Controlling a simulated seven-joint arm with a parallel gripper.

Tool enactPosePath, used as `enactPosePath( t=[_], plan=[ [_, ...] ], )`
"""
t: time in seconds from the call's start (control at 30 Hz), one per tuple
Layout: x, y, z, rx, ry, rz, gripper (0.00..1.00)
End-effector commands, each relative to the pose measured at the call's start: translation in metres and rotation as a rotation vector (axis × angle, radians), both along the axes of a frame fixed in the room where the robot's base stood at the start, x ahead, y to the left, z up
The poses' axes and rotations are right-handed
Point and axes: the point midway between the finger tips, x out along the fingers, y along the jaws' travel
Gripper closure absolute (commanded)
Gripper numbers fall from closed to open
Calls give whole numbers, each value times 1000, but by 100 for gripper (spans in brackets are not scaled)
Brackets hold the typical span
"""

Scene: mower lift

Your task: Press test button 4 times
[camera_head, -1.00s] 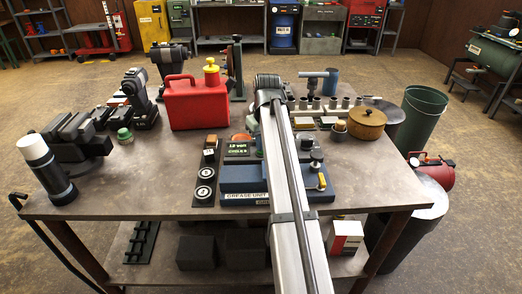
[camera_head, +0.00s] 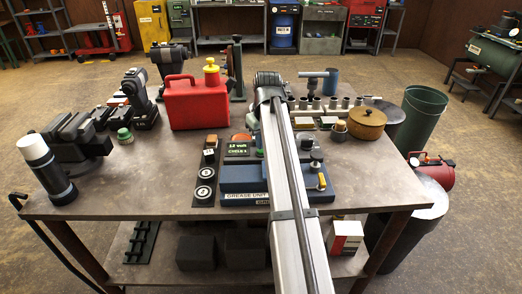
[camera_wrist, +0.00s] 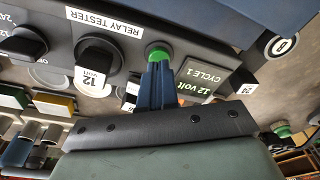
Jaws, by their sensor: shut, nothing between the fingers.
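The relay tester panel (camera_wrist: 215,60) fills the upper part of the wrist view. Its green round test button (camera_wrist: 157,49) is directly in front of my fingertips. My gripper (camera_wrist: 157,66) is shut and empty, its blue fingers overlapping the button's lower edge; I cannot tell whether they touch it. The display (camera_wrist: 192,82) beside it reads "12 volt CYCLE 1". In the head view the display (camera_head: 237,148) shows left of my arm, which hides my gripper and part of the panel. A black knob (camera_wrist: 95,58) marked 12 volt is left of the button.
On the bench (camera_head: 115,190), a red jerrycan (camera_head: 195,106) stands behind the tester and a blue grease unit (camera_head: 243,182) in front. A wooden pot (camera_head: 367,122) stands to the right. A vise (camera_head: 75,140) and flask (camera_head: 47,170) are at left.

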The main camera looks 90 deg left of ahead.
Motion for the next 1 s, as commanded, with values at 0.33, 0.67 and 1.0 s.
enactPosePath(
  t=[0.33,0.67,1.0],
  plan=[
    [0,0,20,0,0,0,100],
    [0,0,31,0,0,0,100],
    [0,0,31,0,0,0,100]
  ],
)
